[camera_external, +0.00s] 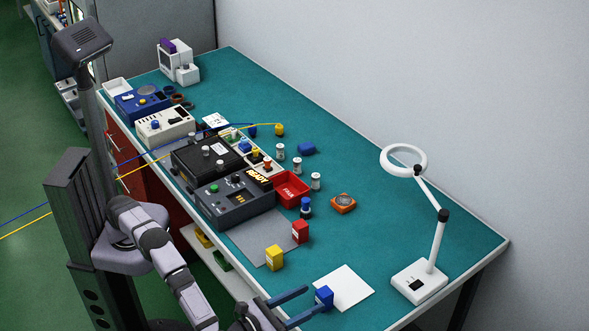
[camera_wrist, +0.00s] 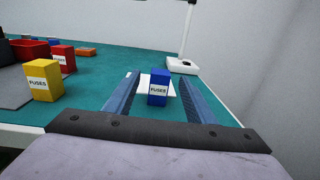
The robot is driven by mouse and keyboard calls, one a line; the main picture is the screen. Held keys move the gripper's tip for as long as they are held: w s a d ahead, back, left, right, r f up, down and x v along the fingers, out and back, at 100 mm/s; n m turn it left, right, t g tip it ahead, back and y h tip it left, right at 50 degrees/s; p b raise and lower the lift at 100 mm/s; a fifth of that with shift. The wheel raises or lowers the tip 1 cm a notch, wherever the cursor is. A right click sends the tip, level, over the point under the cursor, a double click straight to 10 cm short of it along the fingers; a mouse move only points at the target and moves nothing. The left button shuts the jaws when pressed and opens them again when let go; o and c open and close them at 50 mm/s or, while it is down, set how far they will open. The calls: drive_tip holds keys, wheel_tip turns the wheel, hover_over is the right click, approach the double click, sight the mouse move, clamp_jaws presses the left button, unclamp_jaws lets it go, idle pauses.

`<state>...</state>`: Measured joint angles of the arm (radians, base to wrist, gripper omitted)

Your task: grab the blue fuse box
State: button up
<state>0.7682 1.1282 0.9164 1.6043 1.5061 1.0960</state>
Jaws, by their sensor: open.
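The blue fuse box (camera_external: 324,297) stands upright at the near edge of a white sheet on the bench. In the wrist view my gripper (camera_wrist: 160,92) has one finger on each side of the box, with gaps visible. I cannot tell how far the box is inside the fingertips.
A yellow fuse box (camera_external: 275,257) and a red fuse box (camera_external: 300,231) stand to the left. A white magnifier lamp (camera_external: 420,281) stands to the right beyond the white sheet (camera_external: 350,287). Dark instruments and a red bin (camera_external: 290,190) fill the bench farther back.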

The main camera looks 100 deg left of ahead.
sight(319, 295)
drive_tip(key=shift+p+x, duration=0.65)
drive_tip(key=shift+x, duration=2.45)
drive_tip(key=c, duration=1.2)
